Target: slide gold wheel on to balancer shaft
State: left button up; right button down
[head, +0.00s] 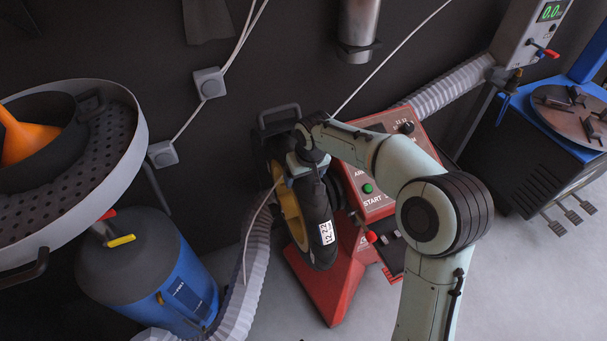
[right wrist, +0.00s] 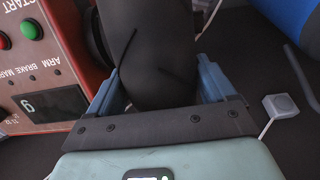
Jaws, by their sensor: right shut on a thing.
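The gold wheel (head: 291,212) with its black tyre is upright in the head view, seen nearly edge-on, with a white label on the tread. My right gripper (head: 307,165) is shut on the tyre near its top. In the right wrist view the black tyre (right wrist: 158,50) fills the space between the two blue fingers of the gripper (right wrist: 160,85). The red balancer (head: 335,285) stands right behind and beside the wheel. Its shaft is hidden, so I cannot tell whether the wheel is around it. My left gripper is not in view.
The balancer's control panel (head: 373,190) is close to the wheel's right, with a red-knobbed lever (head: 370,237) below it. A white ribbed hose (head: 252,275) runs left of the wheel. A blue tank (head: 165,280) and a round perforated basin (head: 125,150) stand at left.

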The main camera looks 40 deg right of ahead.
jog(key=shift+w+d+r, duration=0.1)
jog(key=shift+d+r, duration=0.3)
grip_release()
jog(key=shift+s+f, duration=0.4)
jog(key=shift+f, duration=0.1)
jog(key=shift+a+r, duration=0.1)
jog(key=shift+r, duration=0.3)
jog(key=p+v, duration=0.2)
jog(key=v, duration=1.1)
jog(key=shift+r, duration=0.2)
jog(key=shift+w, duration=0.15)
